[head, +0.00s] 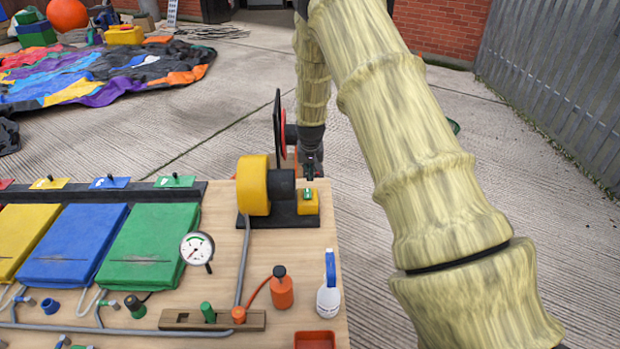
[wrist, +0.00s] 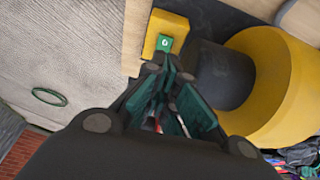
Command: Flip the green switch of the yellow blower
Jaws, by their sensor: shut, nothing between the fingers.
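The yellow blower (head: 253,187) stands on a dark base at the far right corner of the wooden table. Its green switch (head: 307,194) sits on a small yellow box (head: 308,207) at the right end of that base. In the wrist view the switch (wrist: 165,43) shows a pale round mark; I cannot tell which way it is tipped. My gripper (head: 309,177) is shut and empty, pointing down just above and behind the switch. In the wrist view the fingertips (wrist: 168,70) lie close to the yellow box; I cannot tell whether they touch it.
The blower's dark motor (head: 281,185) is beside the switch box. Yellow, blue and green (head: 150,245) cushions lie left.

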